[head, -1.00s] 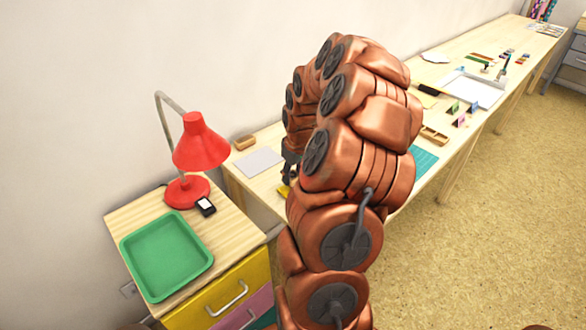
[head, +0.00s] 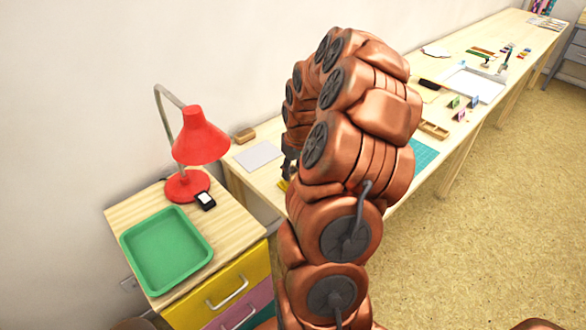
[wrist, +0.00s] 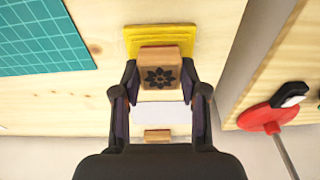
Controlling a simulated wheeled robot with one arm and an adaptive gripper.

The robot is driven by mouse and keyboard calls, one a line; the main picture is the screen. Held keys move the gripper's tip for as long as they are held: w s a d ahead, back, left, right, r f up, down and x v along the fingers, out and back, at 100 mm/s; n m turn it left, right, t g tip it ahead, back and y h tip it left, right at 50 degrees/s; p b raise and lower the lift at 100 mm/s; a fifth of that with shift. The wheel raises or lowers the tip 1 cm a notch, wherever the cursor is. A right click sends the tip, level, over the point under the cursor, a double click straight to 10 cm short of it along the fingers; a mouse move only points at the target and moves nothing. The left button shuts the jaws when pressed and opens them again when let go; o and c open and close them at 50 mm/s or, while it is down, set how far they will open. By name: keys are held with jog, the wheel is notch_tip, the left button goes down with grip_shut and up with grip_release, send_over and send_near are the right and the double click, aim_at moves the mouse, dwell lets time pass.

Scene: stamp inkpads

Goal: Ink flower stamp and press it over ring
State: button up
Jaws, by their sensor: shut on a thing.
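The flower stamp (wrist: 159,76) is a small wooden block with a dark flower mark on the face toward the wrist camera and a reddish edge on its far side. My gripper (wrist: 160,88) is shut on it, one finger at each side. A yellow ridged piece (wrist: 160,33) lies just beyond the stamp in the wrist view; I cannot tell if they touch. A small black pad with a white face (head: 205,200) lies by the lamp base; it also shows in the wrist view (wrist: 291,97). In the head view my arm hides the stamp. I cannot make out a ring.
A white sheet (head: 258,155) and a wooden block (head: 245,135) lie on the long table. A teal cutting mat (wrist: 42,40) is nearby. A red lamp (head: 201,136) and green tray (head: 166,248) stand on the side cabinet, across a gap from the table.

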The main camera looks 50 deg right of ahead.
aim_at(293, 171)
jog(key=shift+f+b, duration=0.55)
dwell(2.3)
jog(key=shift+r, duration=0.2)
jog(key=shift+r, duration=0.35)
jog(key=shift+r, duration=0.25)
jog(key=shift+r+p, duration=0.45)
jog(key=shift+r, duration=2.2)
